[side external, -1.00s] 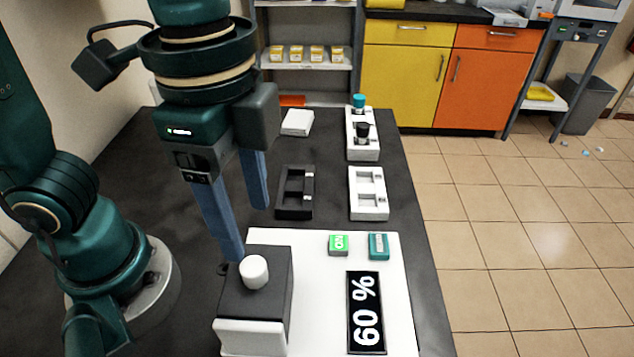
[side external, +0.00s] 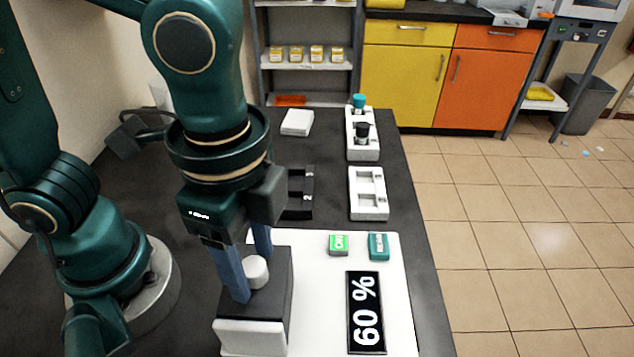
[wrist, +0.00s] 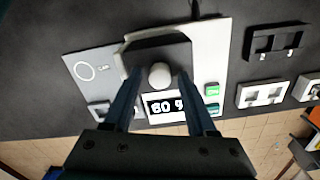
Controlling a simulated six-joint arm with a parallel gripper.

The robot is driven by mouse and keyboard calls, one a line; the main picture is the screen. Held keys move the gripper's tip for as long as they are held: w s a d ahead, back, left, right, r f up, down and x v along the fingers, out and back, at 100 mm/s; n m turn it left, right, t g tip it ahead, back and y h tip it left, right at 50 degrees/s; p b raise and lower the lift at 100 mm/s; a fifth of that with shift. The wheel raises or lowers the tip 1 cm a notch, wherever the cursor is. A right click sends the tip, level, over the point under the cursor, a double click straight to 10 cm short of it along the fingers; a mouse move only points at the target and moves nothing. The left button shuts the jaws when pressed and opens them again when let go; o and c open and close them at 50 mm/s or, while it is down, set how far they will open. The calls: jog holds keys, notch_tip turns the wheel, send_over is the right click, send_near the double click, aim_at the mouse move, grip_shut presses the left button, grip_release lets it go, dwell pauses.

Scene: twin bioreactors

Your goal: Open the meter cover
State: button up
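The meter cover (side external: 270,303) is a dark grey box with a light front face, lying flat on the white panel. A round white knob (side external: 256,272) sits on its top. In the wrist view the cover (wrist: 155,48) is at upper centre and its knob (wrist: 160,75) lies between my fingers. My gripper (side external: 250,279) points down with its two blue fingers apart, one on either side of the knob. In the wrist view my gripper (wrist: 160,88) shows gaps beside the knob. I cannot tell whether a finger touches the cover's top.
The white panel (side external: 325,310) holds a "60 %" display (side external: 365,312), a green button (side external: 339,244) and a teal button (side external: 379,246). Behind it are a black rack (side external: 300,195), a white rack (side external: 368,195) and a vial holder (side external: 362,150).

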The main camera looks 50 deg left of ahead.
grip_shut()
dwell(1.2)
